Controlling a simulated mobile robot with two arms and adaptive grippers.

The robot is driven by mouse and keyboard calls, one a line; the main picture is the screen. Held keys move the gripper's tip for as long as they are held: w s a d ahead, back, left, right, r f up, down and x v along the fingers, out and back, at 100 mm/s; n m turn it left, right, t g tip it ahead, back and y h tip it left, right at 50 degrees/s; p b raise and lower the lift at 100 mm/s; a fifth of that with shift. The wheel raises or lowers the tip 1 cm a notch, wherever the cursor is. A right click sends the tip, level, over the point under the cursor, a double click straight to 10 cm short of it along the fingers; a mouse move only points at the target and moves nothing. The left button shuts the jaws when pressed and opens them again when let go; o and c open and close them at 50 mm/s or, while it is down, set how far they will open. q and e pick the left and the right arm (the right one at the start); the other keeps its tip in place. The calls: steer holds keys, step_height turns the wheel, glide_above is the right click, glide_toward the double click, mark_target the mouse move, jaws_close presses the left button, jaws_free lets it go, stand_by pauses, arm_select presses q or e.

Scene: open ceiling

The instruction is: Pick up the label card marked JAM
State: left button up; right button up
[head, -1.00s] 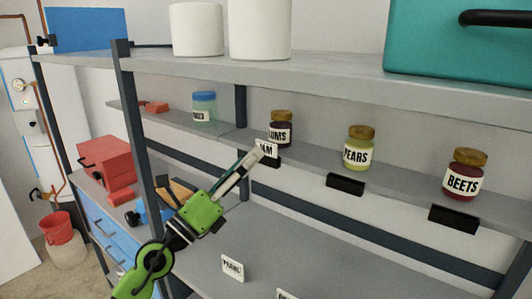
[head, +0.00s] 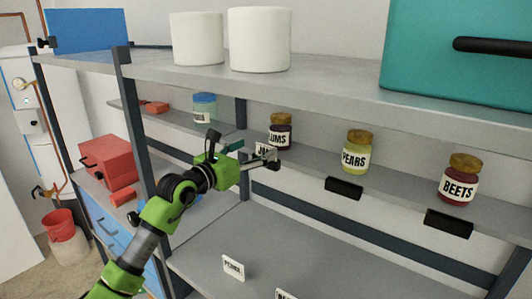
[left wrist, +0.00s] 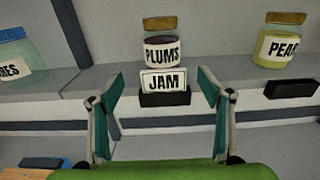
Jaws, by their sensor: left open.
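The white JAM label card (left wrist: 165,82) stands in a black holder (left wrist: 165,99) on the shelf edge, below the jar labelled PLUMS (left wrist: 162,52). In the head view the card (head: 262,150) is partly covered by my left gripper (head: 272,157). That gripper is open. In the left wrist view its two green-padded fingers (left wrist: 160,88) stand apart, one on each side of the card. The card appears between them, with a gap to each finger; I cannot tell how far off it is in depth. My right gripper is not in view.
A PEARS jar (head: 356,152) and a BEETS jar (head: 459,180) stand right on the same shelf, with empty black holders (head: 343,188) below them. A loose card (head: 233,267) stands on the lower board, and another is cut off at the bottom edge. The upper shelf (head: 330,75) hangs above.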

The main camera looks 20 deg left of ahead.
mark_target(265, 147)
arm_select(q)
steer(key=x, duration=0.1)
steer(key=p+x, duration=0.2)
steer(key=x, duration=0.1)
steer(key=shift+s+d+f, duration=0.1)
steer(key=shift+d+f, duration=0.15)
steer(key=shift+w+d+f, duration=0.15)
steer(key=shift+w+d, duration=0.05)
steer(key=shift+w, duration=0.4)
steer(key=shift+s, duration=0.1)
steer(key=c, duration=0.8)
steer(key=shift+c, duration=1.2)
